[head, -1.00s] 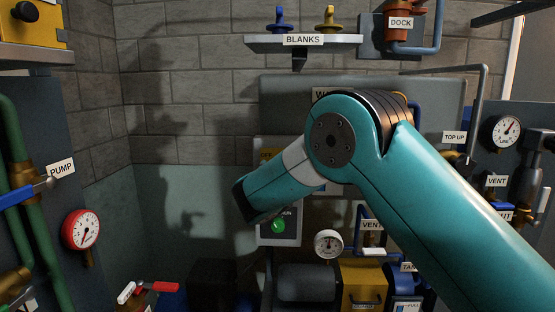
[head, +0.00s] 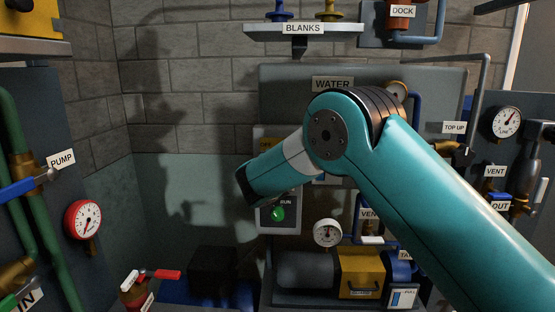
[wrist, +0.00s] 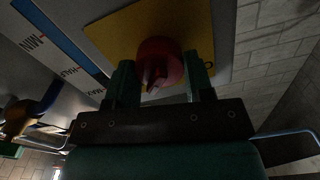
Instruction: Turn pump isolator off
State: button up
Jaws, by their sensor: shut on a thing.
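In the wrist view a round red knob (wrist: 172,65) sits on a yellow plate (wrist: 112,32), which I take to be the pump isolator. My gripper (wrist: 160,76) has its two green fingers on either side of the knob and is shut on it. A ridge on the knob's face lies between the fingers; its exact angle is hard to read in the shade. In the head view my arm covers the gripper and the knob. A grey box with a green RUN button (head: 278,214) shows just below my wrist.
A PUMP label (head: 61,160) and a red gauge (head: 83,220) are on the left panel. A BLANKS shelf (head: 303,32) is above. A white gauge (head: 327,233) and yellow box (head: 361,270) stand below. Pipes and valves crowd the right side.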

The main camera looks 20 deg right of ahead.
jog(key=shift+f+n+b, duration=0.1)
jog(key=shift+n+b, duration=0.2)
jog(key=n+b, duration=0.2)
jog(key=n, duration=0.1)
jog(key=n+b, duration=0.1)
jog(key=n, duration=0.3)
jog(key=shift+a+b, duration=0.1)
jog(key=shift+b, duration=0.3)
jog(key=n, duration=0.5)
jog(key=n+p, duration=0.1)
jog(key=n, duration=0.4)
jog(key=shift+a, duration=0.1)
jog(key=o, duration=0.9)
jog(key=shift+o, duration=0.2)
